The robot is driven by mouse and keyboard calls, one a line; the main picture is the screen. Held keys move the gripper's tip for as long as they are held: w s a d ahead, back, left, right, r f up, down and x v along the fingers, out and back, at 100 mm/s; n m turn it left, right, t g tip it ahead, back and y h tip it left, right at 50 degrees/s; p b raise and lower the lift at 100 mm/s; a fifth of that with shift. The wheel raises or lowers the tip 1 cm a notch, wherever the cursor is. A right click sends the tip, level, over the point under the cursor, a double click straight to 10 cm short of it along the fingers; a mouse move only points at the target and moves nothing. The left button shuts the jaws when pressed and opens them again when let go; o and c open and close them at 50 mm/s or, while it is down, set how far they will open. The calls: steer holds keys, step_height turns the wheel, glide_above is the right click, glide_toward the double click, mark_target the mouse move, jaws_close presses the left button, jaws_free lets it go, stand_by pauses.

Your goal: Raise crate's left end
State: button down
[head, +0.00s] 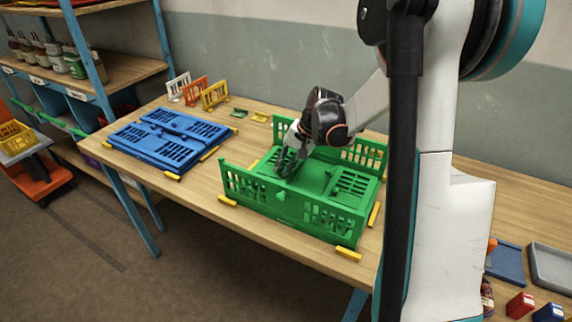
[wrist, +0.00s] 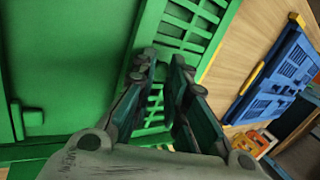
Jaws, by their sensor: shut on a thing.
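The green folding crate (head: 312,210) stands on the table in the head view, its front and back long walls upright. Its right end panel (head: 352,183) lies flat inside. My gripper (head: 287,165) reaches down at the crate's left end, fingers low between the long walls. In the wrist view, my gripper's fingertips (wrist: 163,62) are close together at the slotted green left end panel (wrist: 190,28), shut on it. The exact contact is partly hidden by the fingers, and in the head view my gripper covers much of this panel.
A folded blue crate (head: 168,140) lies flat to the left. Yellow blocks (head: 348,253) sit around both crates. Small white, orange and yellow frames (head: 215,95) stand at the back. A shelf (head: 110,72) is at the left; bare table (head: 200,185) lies between the crates.

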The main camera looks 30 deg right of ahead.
steer(key=r+g+p, duration=0.1)
steer(key=w+a+r+g+h+p, duration=0.1)
steer(key=w+r+g+h+p, duration=0.1)
steer(key=shift+w+a+r+p, duration=0.25)
steer(key=shift+a+r+p, duration=0.05)
steer(key=shift+a+r, duration=0.1)
steer(key=w+a+r+g+h+p, duration=0.1)
steer(key=w+a+g+h+p, duration=0.1)
steer(key=w+a, duration=0.5)
steer(key=shift+w+a+g+p, duration=0.3)
steer(key=shift+w+g+p, duration=0.35)
steer(key=shift+w, duration=1)
steer(key=c, duration=1.8)
jaws_free()
steer(key=o, duration=0.9)
steer(key=shift+w+a+f, duration=0.15)
steer(key=shift+w, duration=0.2)
steer(key=shift+c, duration=0.2)
steer(key=shift+d+r, duration=0.2)
steer(key=shift+d, duration=0.1)
steer(key=shift+c, duration=0.9)
